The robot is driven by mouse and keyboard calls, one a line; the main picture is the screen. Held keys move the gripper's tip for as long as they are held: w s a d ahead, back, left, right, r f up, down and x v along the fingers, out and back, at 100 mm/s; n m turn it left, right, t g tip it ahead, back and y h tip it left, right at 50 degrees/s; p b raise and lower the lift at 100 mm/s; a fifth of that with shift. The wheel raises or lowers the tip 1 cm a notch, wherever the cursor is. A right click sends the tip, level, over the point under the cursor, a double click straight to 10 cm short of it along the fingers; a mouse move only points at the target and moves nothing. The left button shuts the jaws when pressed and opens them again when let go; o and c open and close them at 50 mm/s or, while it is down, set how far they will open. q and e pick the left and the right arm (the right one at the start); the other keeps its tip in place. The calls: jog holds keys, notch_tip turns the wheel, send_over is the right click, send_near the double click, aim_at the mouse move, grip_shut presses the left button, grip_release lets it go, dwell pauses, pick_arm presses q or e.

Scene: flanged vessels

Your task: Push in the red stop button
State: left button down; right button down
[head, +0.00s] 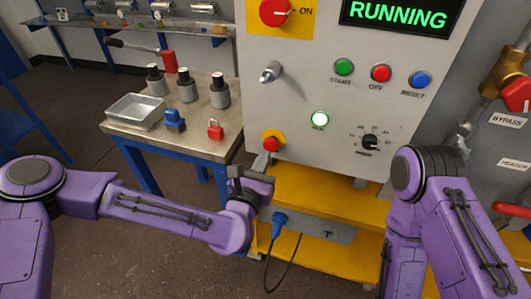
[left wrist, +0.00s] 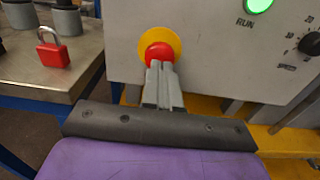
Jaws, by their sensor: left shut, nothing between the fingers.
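The red stop button (head: 271,142) sits in a yellow ring at the lower left of the grey control panel (head: 330,140). In the left wrist view, the button (left wrist: 160,51) is just beyond the fingertips, which cover its lower edge. My left gripper (head: 263,160) is shut and empty, its fingers pointing at the button from just below it in the head view. In the left wrist view, the shut fingers (left wrist: 161,72) overlap the button's lower edge; I cannot tell whether they touch it. My right arm is at the right, and its gripper does not show.
The panel has a green start button (head: 344,66), a red off button (head: 381,73), a blue reset button (head: 420,79), a lit green RUN lamp (head: 320,120) and a RUNNING display (head: 402,14). A side table (head: 200,140) with a red padlock (head: 215,129) stands left.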

pick_arm(q)
jog(key=shift+x, duration=1)
